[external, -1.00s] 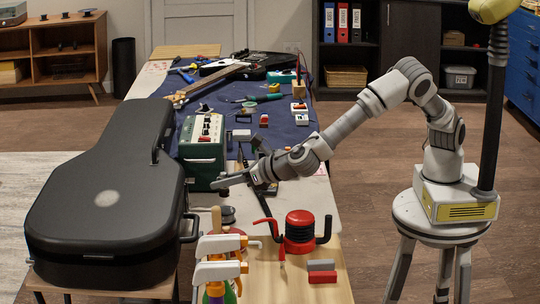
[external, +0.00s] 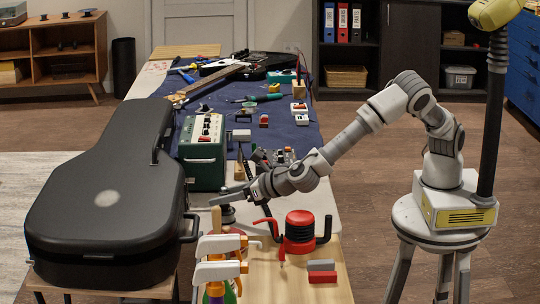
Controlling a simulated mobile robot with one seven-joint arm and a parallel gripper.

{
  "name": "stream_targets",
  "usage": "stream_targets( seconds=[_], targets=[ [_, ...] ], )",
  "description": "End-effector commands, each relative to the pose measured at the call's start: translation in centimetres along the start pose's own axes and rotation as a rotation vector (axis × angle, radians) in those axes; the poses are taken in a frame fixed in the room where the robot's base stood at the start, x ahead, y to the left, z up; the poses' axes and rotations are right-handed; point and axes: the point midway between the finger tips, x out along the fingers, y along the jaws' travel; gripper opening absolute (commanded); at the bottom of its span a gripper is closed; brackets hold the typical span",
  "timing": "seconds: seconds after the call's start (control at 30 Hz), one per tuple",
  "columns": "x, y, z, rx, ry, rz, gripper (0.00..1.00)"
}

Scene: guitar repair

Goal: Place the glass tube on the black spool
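My gripper (external: 225,195) is low over the middle of the long workbench, between the green amplifier box and the red tool. Its fingers point left; at this size I cannot tell whether they are open or shut, or whether they hold anything. A small dark round object (external: 228,215), possibly the black spool, sits on the bench just below the fingers and is partly hidden by them. I cannot make out the glass tube.
A black guitar case (external: 105,195) lies along the left side. The green amplifier (external: 203,155) stands behind my gripper. A red tool with black and red arms (external: 300,230) stands to the right. Clamps with white and orange parts (external: 220,258) stand in front. Small blocks (external: 322,272) lie near the right edge.

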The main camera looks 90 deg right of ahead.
Motion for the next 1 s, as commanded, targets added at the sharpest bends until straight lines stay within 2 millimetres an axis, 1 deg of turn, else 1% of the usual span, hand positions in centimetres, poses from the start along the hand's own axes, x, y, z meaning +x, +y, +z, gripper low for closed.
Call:
stream_targets(
  seconds=[0.23, 0.37, 0.6, 0.7, 0.83, 1.0],
  targets=[
    [-0.4, 0.1, 0.5, 0.000, 0.000, 0.001, 0.62],
    [-2.5, 0.1, 0.6, -0.001, 0.001, 0.003, 0.62],
    [-7.9, 0.1, 0.6, -0.001, 0.001, 0.004, 0.62],
    [-9.7, 0.1, 0.5, -0.001, 0.001, 0.003, 0.62],
    [-11.3, 0.1, 0.5, -0.001, 0.001, 0.002, 0.62],
    [-12.1, 0.0, 0.3, 0.000, 0.000, 0.000, 0.62]
  ],
)
